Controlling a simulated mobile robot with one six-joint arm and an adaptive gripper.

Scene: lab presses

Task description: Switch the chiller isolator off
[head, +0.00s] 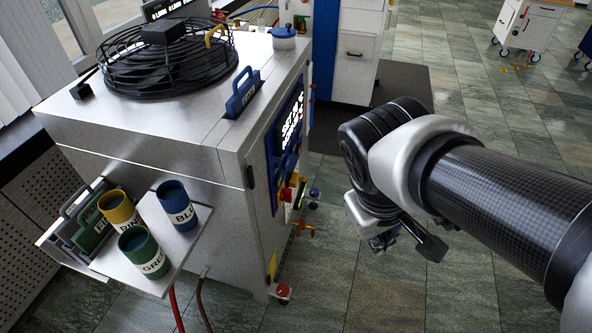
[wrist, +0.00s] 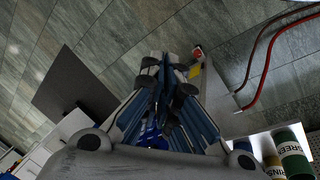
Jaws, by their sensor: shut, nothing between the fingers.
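The chiller (head: 150,130) is a large pale metal cabinet with a black fan on top, at the left of the head view. Its side facing my arm carries a blue panel with a lit display (head: 291,118). A small red and yellow part (head: 287,190), seemingly the isolator, sits low on that side, seen almost edge-on, so its setting cannot be read. My gripper (head: 381,241) hangs to the right of the chiller, apart from it, partly hidden by my wrist. In the wrist view my gripper (wrist: 168,72) is shut and empty; the isolator cannot be made out there.
A side shelf (head: 172,268) holds yellow, blue and green labelled cups. Red hoses (head: 177,308) hang below it. A white cabinet (head: 356,50) and dark mat (head: 400,82) lie behind. Tiled floor (head: 385,305) around my gripper is clear.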

